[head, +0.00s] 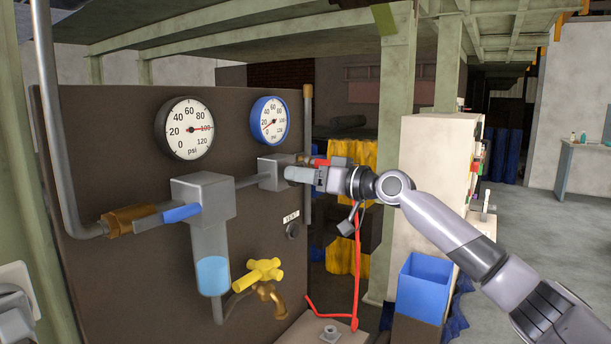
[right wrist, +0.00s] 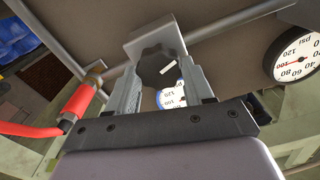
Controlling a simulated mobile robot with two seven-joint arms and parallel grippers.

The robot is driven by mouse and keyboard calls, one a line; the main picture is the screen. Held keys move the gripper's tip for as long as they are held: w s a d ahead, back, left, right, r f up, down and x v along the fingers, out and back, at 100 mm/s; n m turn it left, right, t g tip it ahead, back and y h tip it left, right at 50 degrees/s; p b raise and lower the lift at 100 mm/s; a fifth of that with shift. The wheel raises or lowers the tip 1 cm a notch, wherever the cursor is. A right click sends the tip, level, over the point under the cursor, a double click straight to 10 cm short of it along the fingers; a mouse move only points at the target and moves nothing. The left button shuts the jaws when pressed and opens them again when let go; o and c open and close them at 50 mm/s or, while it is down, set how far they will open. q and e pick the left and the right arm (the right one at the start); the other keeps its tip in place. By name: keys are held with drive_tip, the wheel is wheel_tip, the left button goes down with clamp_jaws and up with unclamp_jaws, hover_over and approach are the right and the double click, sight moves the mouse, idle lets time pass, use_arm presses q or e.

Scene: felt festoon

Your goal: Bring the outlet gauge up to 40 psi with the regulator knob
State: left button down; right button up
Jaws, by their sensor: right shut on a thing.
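The regulator knob (right wrist: 158,66) is black, with a white mark on its face. It sits between the two fingers of my right gripper (head: 298,174), which is shut on it. The knob is hidden by the gripper in the head view. The grey regulator block (head: 270,174) is just left of the gripper. The blue-rimmed gauge (head: 270,121) is above it, its red needle pointing lower left, below the 20 mark. The black-rimmed gauge (head: 190,128) reads about 100 psi.
A grey filter block (head: 203,196) with a clear bowl (head: 212,272) hangs left of the regulator. A yellow valve handle (head: 260,271) is below. A red hose (right wrist: 80,100) runs beside my right gripper. A blue bin (head: 424,287) stands right of the panel, below my right arm.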

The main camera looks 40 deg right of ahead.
drive_tip(key=shift+d+m+p, duration=0.1)
drive_tip(key=shift+m+p, duration=2.75)
drive_tip(key=shift+m, duration=1.95)
drive_tip(key=shift+f, duration=0.1)
drive_tip(key=o, duration=1)
drive_tip(key=shift+o, duration=0.2)
